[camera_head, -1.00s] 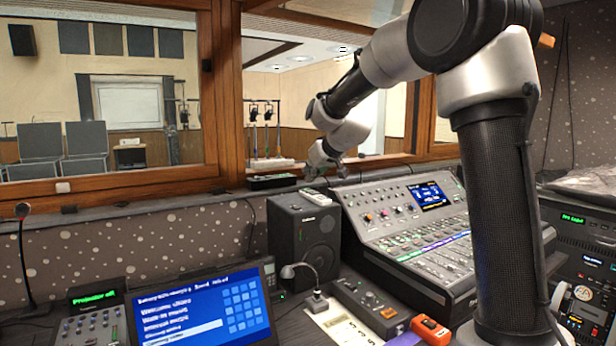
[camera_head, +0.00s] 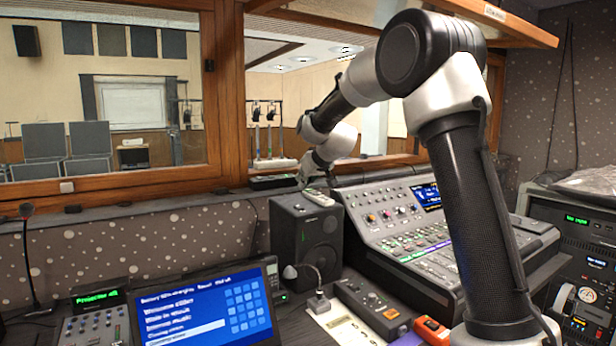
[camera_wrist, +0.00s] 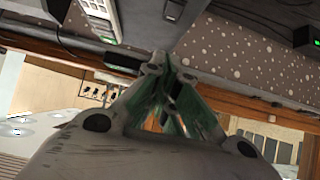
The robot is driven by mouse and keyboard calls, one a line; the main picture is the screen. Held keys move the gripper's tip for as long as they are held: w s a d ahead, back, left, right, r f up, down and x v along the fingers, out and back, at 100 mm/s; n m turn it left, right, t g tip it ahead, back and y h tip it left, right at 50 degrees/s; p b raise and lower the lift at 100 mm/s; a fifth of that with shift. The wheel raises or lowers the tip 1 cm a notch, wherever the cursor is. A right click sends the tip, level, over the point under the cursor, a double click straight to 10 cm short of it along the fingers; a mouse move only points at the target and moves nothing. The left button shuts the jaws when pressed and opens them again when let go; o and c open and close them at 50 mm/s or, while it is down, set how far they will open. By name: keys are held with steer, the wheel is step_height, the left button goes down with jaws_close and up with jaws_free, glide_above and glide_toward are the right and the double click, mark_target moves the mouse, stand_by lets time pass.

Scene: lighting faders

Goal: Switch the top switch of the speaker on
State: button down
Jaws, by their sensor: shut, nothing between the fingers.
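The black speaker (camera_head: 305,246) stands upright on the desk beside the mixing console. Its front with the round cone faces the head camera, and no switch can be made out on it there. My gripper (camera_head: 301,184) is just above and behind the speaker's top left edge, pointing down; whether it touches is unclear. In the wrist view my gripper (camera_wrist: 168,76) has its fingers together with nothing between them. Beyond the fingertips is a dark surface, likely the speaker (camera_wrist: 145,22), with a small grey fitting (camera_wrist: 175,10) on it. Whether that is the top switch I cannot tell.
A light remote-like device (camera_head: 318,198) lies on the speaker top. The mixing console (camera_head: 400,225) is close on the right, and a black box (camera_head: 272,182) sits on the window ledge behind. A blue-screened panel (camera_head: 205,312) stands front left. The spotted wall is behind.

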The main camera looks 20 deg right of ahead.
mark_target(301, 208)
steer(key=x, duration=0.3)
steer(key=shift+w+a+f, duration=0.1)
steer(key=shift+w+f, duration=0.15)
steer(key=shift+w, duration=0.05)
step_height(301, 208, down, 2)
steer(key=shift+w+f, duration=0.1)
steer(key=shift+f, duration=0.8)
steer(key=shift+w+f, duration=0.1)
steer(key=shift+w+f, duration=0.1)
steer(key=shift+f, duration=0.1)
steer(key=shift+s, duration=0.85)
